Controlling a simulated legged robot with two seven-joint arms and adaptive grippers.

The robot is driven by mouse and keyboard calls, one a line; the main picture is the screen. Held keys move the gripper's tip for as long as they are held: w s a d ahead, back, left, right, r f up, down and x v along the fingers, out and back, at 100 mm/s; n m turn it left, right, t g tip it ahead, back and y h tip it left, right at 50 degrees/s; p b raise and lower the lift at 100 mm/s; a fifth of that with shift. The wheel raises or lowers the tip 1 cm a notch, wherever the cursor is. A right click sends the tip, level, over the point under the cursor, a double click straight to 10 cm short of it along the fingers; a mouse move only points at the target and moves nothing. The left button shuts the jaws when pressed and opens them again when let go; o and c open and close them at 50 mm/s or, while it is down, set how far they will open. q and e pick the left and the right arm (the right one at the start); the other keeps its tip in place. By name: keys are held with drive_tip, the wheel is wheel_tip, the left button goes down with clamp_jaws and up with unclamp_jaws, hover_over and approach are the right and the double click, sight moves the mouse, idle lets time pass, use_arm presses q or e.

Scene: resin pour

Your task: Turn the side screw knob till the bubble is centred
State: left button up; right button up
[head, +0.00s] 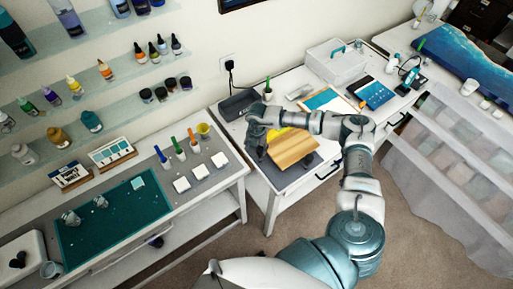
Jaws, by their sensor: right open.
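A wooden board (293,150) lies on a dark surface on the middle table, partly under my right forearm. I cannot make out the side screw knob or the bubble; they are too small or hidden by my arm. My right gripper (257,143) is at the left side of the board, over the dark surface, with its fingers downward. It is open; I cannot tell whether it touches anything. A bit of yellow (274,133) shows between the gripper and the board. My left gripper is not in view.
A blue resin slab (447,50) lies at the far right.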

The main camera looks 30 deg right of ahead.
sight(262, 147)
drive_tip(key=shift+d+f, duration=0.2)
drive_tip(key=shift+f, duration=0.25)
drive_tip(key=d, duration=0.1)
drive_tip(key=d+f, duration=0.1)
drive_tip(key=shift+s+d+f, duration=0.1)
drive_tip(key=shift+d, duration=0.3)
drive_tip(key=shift+d+f, duration=0.25)
drive_tip(key=shift+d, duration=0.25)
drive_tip(key=c, duration=0.3)
drive_tip(key=shift+w+a, duration=0.1)
drive_tip(key=shift+w, duration=0.1)
drive_tip(key=c, duration=0.4)
drive_tip(key=shift+w+a, duration=0.1)
drive_tip(key=shift+a, duration=0.25)
drive_tip(key=c, duration=0.4)
drive_tip(key=shift+s+a+r, duration=0.1)
drive_tip(key=shift+a+r, duration=0.05)
drive_tip(key=shift+a, duration=0.35)
drive_tip(key=shift+s+a+r, duration=0.1)
drive_tip(key=shift+a+r, duration=0.05)
drive_tip(key=shift+a, duration=0.3)
drive_tip(key=shift+c, duration=0.3)
drive_tip(key=shift+s+r, duration=0.1)
drive_tip(key=shift+d, duration=0.4)
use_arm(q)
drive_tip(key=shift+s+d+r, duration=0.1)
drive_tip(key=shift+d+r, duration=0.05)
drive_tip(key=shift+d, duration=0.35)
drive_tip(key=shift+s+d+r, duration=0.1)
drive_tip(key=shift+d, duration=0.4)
